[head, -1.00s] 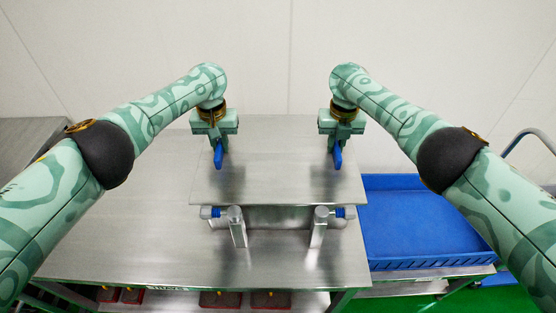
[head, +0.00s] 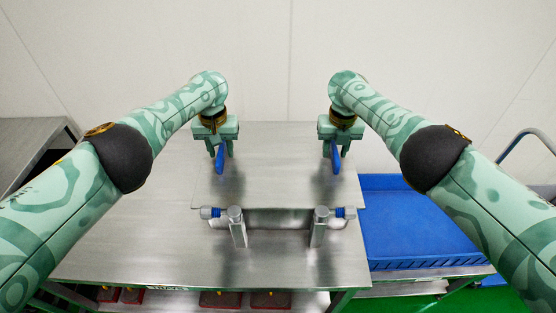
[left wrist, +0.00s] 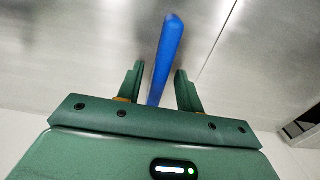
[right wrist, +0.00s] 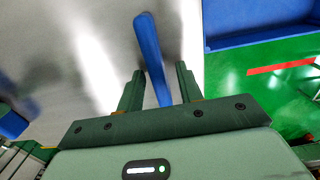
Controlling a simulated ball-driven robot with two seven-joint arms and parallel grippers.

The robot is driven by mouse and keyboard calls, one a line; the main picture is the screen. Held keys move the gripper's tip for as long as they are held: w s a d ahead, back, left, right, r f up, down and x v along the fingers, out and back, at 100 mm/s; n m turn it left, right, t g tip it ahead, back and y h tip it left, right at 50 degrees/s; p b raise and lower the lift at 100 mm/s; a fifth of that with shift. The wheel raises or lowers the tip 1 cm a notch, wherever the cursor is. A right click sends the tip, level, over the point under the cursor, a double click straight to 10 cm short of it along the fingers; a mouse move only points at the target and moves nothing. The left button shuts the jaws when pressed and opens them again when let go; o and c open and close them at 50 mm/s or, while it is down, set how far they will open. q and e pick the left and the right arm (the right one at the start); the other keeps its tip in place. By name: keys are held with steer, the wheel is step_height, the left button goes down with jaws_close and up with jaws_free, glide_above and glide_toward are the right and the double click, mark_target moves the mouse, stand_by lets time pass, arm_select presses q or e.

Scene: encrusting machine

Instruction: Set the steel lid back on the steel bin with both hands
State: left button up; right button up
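The steel lid (head: 277,185) is a flat plate with two blue handles, lying level over the steel bin (head: 278,219). Only the bin's front shows below the lid's front edge; whether the lid is fully seated all round cannot be told. My left gripper (head: 221,150) is open, its fingers on either side of the left blue handle (head: 220,159), with gaps showing in the left wrist view (left wrist: 165,60). My right gripper (head: 336,150) is open around the right blue handle (head: 336,159); gaps also show in the right wrist view (right wrist: 151,50).
Two steel posts with blue-ended knobs (head: 238,228) (head: 318,228) stand at the bin's front. The steel table (head: 135,235) is clear on the left. A blue tray (head: 425,228) lies at the right. A plain wall is behind.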

steer(key=shift+r, duration=0.1)
arm_select(q)
step_height(320, 180, up, 12)
arm_select(e)
step_height(320, 180, up, 12)
stand_by(0.7)
arm_select(q)
steer(key=shift+s, duration=0.1)
arm_select(e)
steer(key=shift+s, duration=0.15)
